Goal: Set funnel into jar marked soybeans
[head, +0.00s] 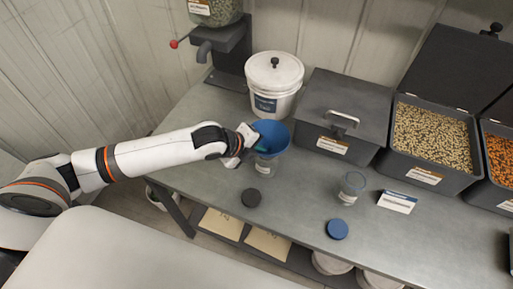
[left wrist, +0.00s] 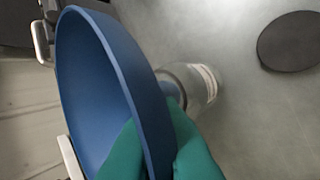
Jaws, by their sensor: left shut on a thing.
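My left gripper (head: 257,141) is shut on the rim of a blue funnel (head: 274,130). In the left wrist view its green fingertips (left wrist: 158,150) pinch the wall of the funnel (left wrist: 95,85). A clear jar (head: 265,168) with a white label stands on the bench right below the funnel. In the left wrist view the spout end meets the mouth of this jar (left wrist: 203,86); how deep it sits is hidden. A second clear labelled jar (head: 352,185) stands farther right, open on top. The jar labels are too small to read. My right gripper is not in view.
A black lid (head: 252,197) and a blue lid (head: 338,229) lie near the bench's front edge. A white lidded bucket (head: 274,82), a shut grey bin (head: 343,115) and open bins of seed (head: 432,137) stand behind. A small sign (head: 397,201) stands right of the second jar.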

